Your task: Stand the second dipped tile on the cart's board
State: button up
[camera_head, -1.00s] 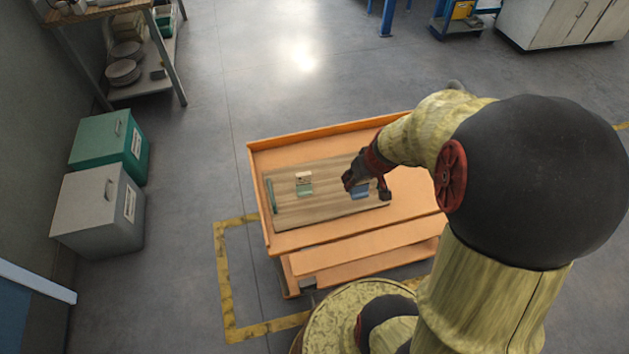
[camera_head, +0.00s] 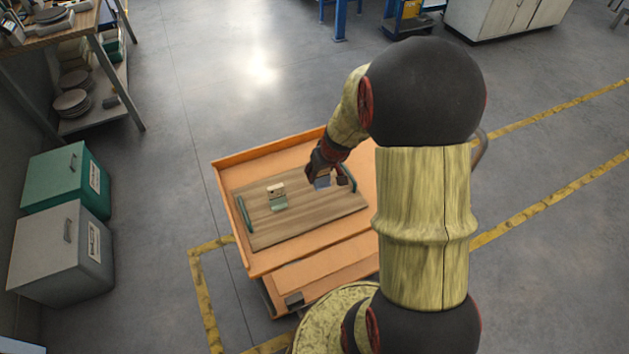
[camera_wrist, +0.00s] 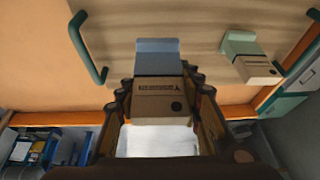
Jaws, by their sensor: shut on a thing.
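My gripper (camera_head: 324,176) is shut on a tile with a tan body (camera_wrist: 160,100) and a blue dipped end (camera_wrist: 157,57). The blue end points toward the board, and part of it shows in the head view (camera_head: 322,184). I cannot tell whether it touches the board. The other tile, tan with a green dipped end (camera_head: 278,197), stands on the board left of my gripper; it also shows at the right in the wrist view (camera_wrist: 243,46). The wooden board (camera_head: 310,220) lies on the orange cart (camera_head: 235,162).
The board has a green handle at its left end (camera_head: 244,215) and one at its right end (camera_head: 349,178), close to my gripper. Raised orange walls edge the cart. Green (camera_head: 60,182) and grey (camera_head: 50,250) bins stand left. Open floor lies beyond the cart.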

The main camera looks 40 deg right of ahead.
jog(key=w+f, duration=0.2)
jog(key=shift+w+d+f+b, duration=0.15)
jog(key=shift+f+b, duration=0.15)
jog(key=shift+w+f, duration=0.2)
jog(key=shift+f, duration=0.15)
jog(key=shift+f+b, duration=0.75)
jog(key=shift+f, duration=0.55)
jog(key=shift+f, duration=0.2)
jog(key=o, duration=1.2)
jog(key=shift+o, duration=0.2)
